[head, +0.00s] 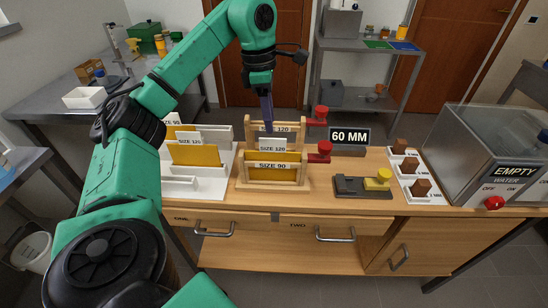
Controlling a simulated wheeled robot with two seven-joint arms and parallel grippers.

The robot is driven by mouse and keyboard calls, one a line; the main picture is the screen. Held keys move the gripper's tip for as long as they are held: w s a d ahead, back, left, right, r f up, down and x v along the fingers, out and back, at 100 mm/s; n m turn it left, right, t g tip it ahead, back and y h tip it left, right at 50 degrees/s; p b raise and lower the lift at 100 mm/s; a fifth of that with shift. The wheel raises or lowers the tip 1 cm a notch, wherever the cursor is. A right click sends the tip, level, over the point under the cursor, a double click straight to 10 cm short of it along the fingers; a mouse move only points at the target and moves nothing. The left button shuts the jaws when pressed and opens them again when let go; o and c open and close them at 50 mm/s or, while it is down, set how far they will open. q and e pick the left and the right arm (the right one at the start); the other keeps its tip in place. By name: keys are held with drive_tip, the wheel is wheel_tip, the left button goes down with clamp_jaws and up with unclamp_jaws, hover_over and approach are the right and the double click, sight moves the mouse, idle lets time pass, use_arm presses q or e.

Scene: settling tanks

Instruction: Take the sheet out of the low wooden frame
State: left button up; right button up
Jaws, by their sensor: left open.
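The low wooden frame (242,176) stands on the bench left of centre, with a SIZE 90 label on its front bar. A yellow sheet (272,174) shows inside it, behind and below that bar. A white tag marked SIZE 120 (272,144) stands up above it. A taller wooden frame labelled 120 (249,125) stands directly behind. My left gripper (268,126) points down above the frames, open, with nothing seen between its fingers. Its tips overlap the taller frame's top bar in view; the exact gap is unclear. My right gripper is not in view.
A white rack (180,188) with yellow sheets (195,155) stands left of the frames. A dark block with a yellow knob (362,187), brown blocks in white holders (411,166) and a clear tank (490,150) are farther right.

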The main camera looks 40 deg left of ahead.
sight(273, 140)
use_arm(q)
drive_tip(key=f, duration=0.2)
drive_tip(key=f+p, duration=0.1)
drive_tip(key=f, duration=0.3)
drive_tip(key=shift+w+d+f+p, duration=0.1)
drive_tip(key=shift+d+f+p, duration=0.15)
drive_tip(key=shift+f+p, duration=0.1)
drive_tip(key=shift+w+f, duration=0.15)
drive_tip(key=shift+f, duration=0.1)
clamp_jaws()
drive_tip(key=shift+d, duration=0.1)
idle(0.6)
